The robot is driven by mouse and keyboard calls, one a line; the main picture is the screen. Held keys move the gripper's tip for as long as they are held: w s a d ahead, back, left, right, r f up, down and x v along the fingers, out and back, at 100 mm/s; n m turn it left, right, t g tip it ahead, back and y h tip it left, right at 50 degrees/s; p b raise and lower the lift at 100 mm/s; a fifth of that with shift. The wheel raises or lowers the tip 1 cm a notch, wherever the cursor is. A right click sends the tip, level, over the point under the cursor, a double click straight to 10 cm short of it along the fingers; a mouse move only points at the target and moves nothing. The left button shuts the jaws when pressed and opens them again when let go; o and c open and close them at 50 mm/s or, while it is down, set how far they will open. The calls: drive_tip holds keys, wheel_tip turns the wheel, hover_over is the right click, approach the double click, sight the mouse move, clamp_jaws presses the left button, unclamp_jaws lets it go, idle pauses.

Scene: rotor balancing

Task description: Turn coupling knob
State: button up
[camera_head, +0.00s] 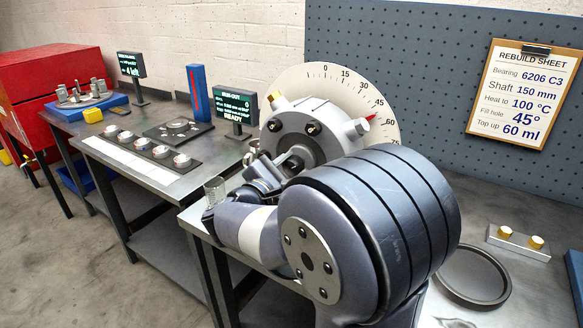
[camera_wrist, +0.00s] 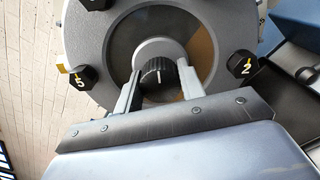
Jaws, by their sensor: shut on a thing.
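The coupling knob (camera_wrist: 158,76) is black and ribbed with a white mark near its top, at the centre of the grey rotor (camera_wrist: 205,22) in the wrist view. My gripper (camera_wrist: 158,84) has one finger on each side of the knob and is shut on it. In the head view the rotor (camera_head: 303,130) stands upright before a round angle scale (camera_head: 338,90). There my arm hides the knob, and my gripper (camera_head: 262,172) is partly hidden and small. Black numbered knobs show on the rotor's face, among them the one marked 5 (camera_wrist: 83,77) and the one marked 2 (camera_wrist: 243,64).
A small glass (camera_head: 214,190) stands on the bench edge left of my gripper. A run-out display (camera_head: 236,108) reading READY and a blue post (camera_head: 198,92) stand further left. A round dark tray (camera_head: 473,275) and a block with two brass pieces (camera_head: 518,241) lie at right.

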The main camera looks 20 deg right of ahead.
drive_tip(key=shift+c, duration=1)
drive_tip(key=shift+f+m+b, duration=0.15)
drive_tip(key=shift+m+b, duration=0.15)
drive_tip(key=shift+b, duration=0.3)
drive_tip(key=shift+f+m+b, duration=0.15)
drive_tip(key=shift+m+b, duration=0.35)
drive_tip(key=shift+b, duration=0.5)
drive_tip(key=m+b, duration=0.2)
drive_tip(key=b, duration=0.2)
drive_tip(key=shift+f, duration=0.1)
drive_tip(key=m+b, duration=0.2)
drive_tip(key=b, duration=0.1)
drive_tip(key=shift+r+m+b, duration=0.2)
drive_tip(key=shift+m+b, duration=0.7)
drive_tip(key=shift+b, duration=0.2)
drive_tip(key=shift+r, duration=0.1)
